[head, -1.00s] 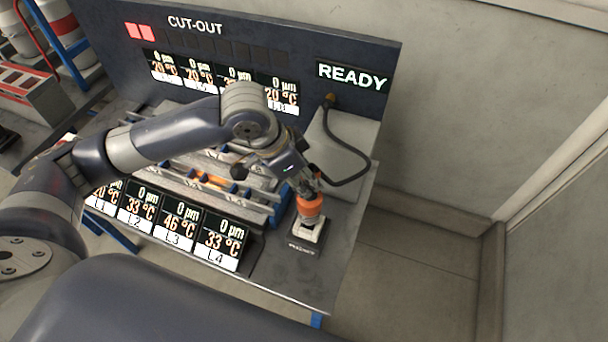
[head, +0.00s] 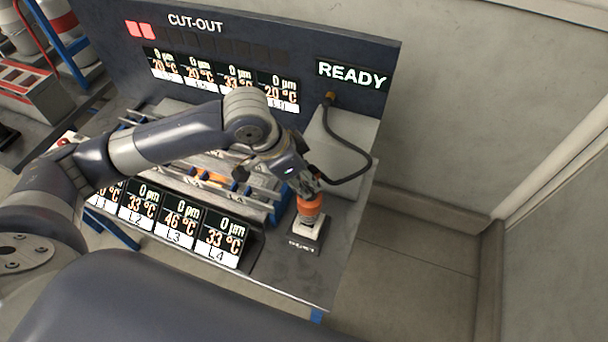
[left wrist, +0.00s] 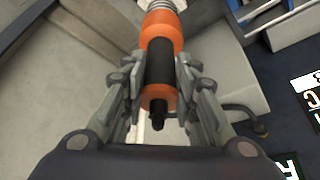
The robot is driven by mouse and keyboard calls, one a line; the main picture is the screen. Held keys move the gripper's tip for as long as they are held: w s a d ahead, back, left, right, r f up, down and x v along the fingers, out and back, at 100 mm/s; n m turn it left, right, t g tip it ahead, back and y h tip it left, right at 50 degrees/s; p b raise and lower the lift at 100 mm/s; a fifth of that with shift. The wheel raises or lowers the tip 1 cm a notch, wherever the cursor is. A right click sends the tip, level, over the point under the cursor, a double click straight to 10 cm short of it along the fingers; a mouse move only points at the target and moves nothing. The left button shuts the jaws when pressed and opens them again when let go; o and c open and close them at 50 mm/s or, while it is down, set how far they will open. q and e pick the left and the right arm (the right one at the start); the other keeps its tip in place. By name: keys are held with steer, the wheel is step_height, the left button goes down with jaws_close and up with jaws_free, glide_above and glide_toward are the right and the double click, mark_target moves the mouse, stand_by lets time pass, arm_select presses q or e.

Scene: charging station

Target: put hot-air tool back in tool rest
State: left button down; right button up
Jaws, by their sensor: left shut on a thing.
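The orange hot-air tool (head: 310,205) is in my left gripper (head: 307,184) at the right end of the bench. In the left wrist view the orange tool with its black grip band (left wrist: 160,62) lies between the two fingers of the left gripper (left wrist: 158,85), which is shut on it. The tool rest (head: 308,228), a pale block on a dark labelled base, is directly below the tool in the head view. The tool's lower end meets or overlaps the rest; I cannot tell whether it is seated. My right gripper is not in view.
A grey box (head: 350,135) with a black cable (head: 352,178) stands behind the tool. Display panels (head: 180,222) line the bench front, and a tall panel reading READY (head: 352,76) stands at the back. The bench top (head: 300,278) in front of the rest is clear.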

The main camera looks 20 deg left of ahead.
arm_select(q)
steer(key=shift+f+b, duration=0.35)
steer(key=shift+f, duration=0.95)
steer(key=c, duration=1.2)
jaws_free()
steer(key=shift+s, duration=0.1)
steer(key=v, duration=1.2)
